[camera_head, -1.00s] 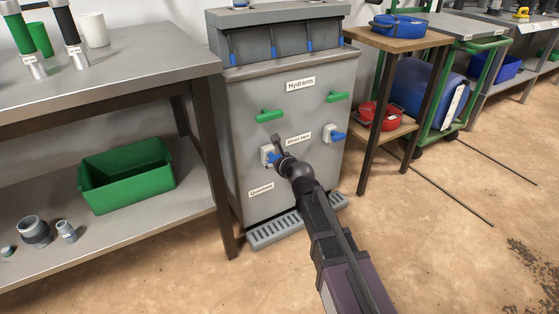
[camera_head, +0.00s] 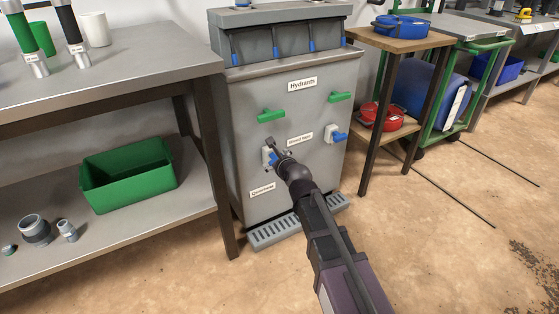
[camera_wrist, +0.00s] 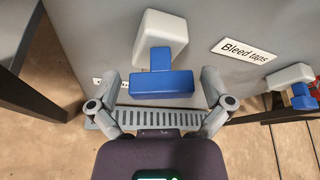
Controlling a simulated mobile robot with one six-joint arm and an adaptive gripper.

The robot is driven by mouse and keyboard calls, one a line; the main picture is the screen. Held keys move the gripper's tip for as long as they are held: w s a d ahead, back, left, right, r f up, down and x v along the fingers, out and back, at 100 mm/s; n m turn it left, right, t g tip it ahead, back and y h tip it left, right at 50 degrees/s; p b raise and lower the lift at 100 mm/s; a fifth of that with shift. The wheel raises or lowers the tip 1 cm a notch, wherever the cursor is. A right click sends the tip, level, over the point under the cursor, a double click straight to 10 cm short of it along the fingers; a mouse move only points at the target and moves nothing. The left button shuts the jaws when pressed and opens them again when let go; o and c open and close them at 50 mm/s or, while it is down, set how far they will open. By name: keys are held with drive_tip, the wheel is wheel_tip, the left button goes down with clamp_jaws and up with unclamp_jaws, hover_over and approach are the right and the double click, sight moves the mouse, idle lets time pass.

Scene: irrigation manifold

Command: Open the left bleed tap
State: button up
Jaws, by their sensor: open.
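The left bleed tap has a white body (camera_wrist: 160,38) and a blue handle (camera_wrist: 162,84), a T shape whose crossbar lies level in the wrist view. In the head view its white body (camera_head: 266,156) is on the front of the grey cabinet, partly hidden by my gripper (camera_head: 279,150). In the wrist view my gripper (camera_wrist: 161,92) is open, one finger on each side of the blue handle. Gaps show between the handle and both fingers. The right bleed tap (camera_head: 335,134) is also white and blue; it shows at the right edge of the wrist view (camera_wrist: 296,86).
The grey cabinet (camera_head: 240,130) carries two green handles (camera_head: 271,115) above the taps and a "Bleed taps" label (camera_wrist: 246,50). A grey drain grate (camera_head: 275,235) lies at its foot. A metal workbench (camera_head: 150,70) stands left, a small wooden table (camera_head: 405,42) right.

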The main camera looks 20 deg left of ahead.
drive_tip(key=n+p, duration=0.1)
drive_tip(key=n, duration=0.1)
drive_tip(key=s+r+n+p, duration=0.1)
drive_tip(key=n, duration=0.1)
drive_tip(key=shift+s+d, duration=0.1)
drive_tip(key=shift+s, duration=0.05)
drive_tip(key=n+p, duration=0.1)
drive_tip(key=n, duration=0.1)
drive_tip(key=s+r+n+p, duration=0.1)
drive_tip(key=n, duration=0.2)
drive_tip(key=s+r+n+g+h+p, duration=0.1)
drive_tip(key=n, duration=0.2)
drive_tip(key=shift+s+d, duration=0.15)
drive_tip(key=shift+d, duration=0.2)
drive_tip(key=n+h+p, duration=0.3)
drive_tip(key=n+p, duration=0.6)
drive_tip(key=n, duration=1.4)
approach(274, 159)
drive_tip(key=w+v, duration=0.1)
drive_tip(key=v, duration=0.3)
drive_tip(key=shift+s+d+g, duration=0.1)
drive_tip(key=shift+d+g, duration=0.15)
drive_tip(key=shift+g, duration=0.05)
